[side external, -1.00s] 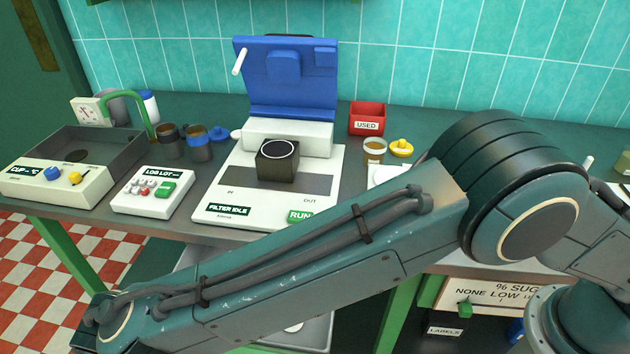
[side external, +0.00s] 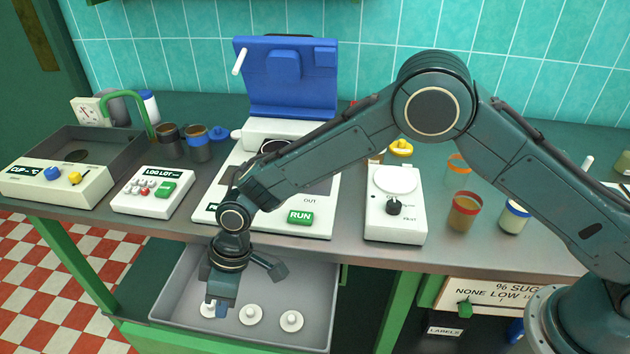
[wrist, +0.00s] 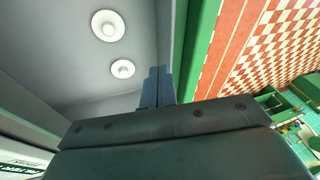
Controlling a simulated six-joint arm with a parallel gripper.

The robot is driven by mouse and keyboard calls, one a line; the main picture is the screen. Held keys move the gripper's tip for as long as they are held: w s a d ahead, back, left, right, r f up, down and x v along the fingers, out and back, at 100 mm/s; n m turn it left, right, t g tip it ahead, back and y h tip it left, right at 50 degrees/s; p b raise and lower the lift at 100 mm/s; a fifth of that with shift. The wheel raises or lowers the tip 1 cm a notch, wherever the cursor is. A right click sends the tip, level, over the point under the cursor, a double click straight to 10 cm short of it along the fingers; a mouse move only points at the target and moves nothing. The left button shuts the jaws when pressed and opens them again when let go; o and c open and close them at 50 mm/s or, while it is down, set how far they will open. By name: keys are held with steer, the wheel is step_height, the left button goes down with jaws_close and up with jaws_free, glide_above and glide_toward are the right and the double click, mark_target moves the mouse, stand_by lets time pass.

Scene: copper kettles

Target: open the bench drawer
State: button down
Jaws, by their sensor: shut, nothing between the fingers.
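The bench drawer (side external: 318,290) stands pulled out under the counter. It is a grey tray with a green front (side external: 215,345) along its near edge. Small round white lids with knobs, such as one in the middle (side external: 251,314) and one at the right (side external: 291,320), lie on its floor. My gripper (side external: 212,302) points down over the drawer's front left part. In the wrist view its fingers (wrist: 158,88) are together and empty, beside the inner side of the drawer's front wall. Whether they touch the wall I cannot tell. My gripper hides part of a lid at the left.
The filter machine (side external: 285,75), with its blue lid raised, stands on the counter above the drawer. A log lot keypad (side external: 152,190) and a sink unit (side external: 100,150) stand left. A white scale (side external: 396,215) and jars (side external: 464,210) stand right. A green bench leg (side external: 400,310) is right of the drawer.

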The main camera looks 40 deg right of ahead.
steer(key=d+y, duration=0.1)
steer(key=w+d+y, duration=0.2)
steer(key=d, duration=0.1)
steer(key=shift+w+r+m+y, duration=0.1)
steer(key=shift+r+m+y, duration=0.2)
steer(key=shift+x, duration=5.05)
steer(key=shift+s+a, duration=1.55)
steer(key=shift+s, duration=0.2)
steer(key=shift+d+r, duration=0.1)
steer(key=shift+r, duration=0.1)
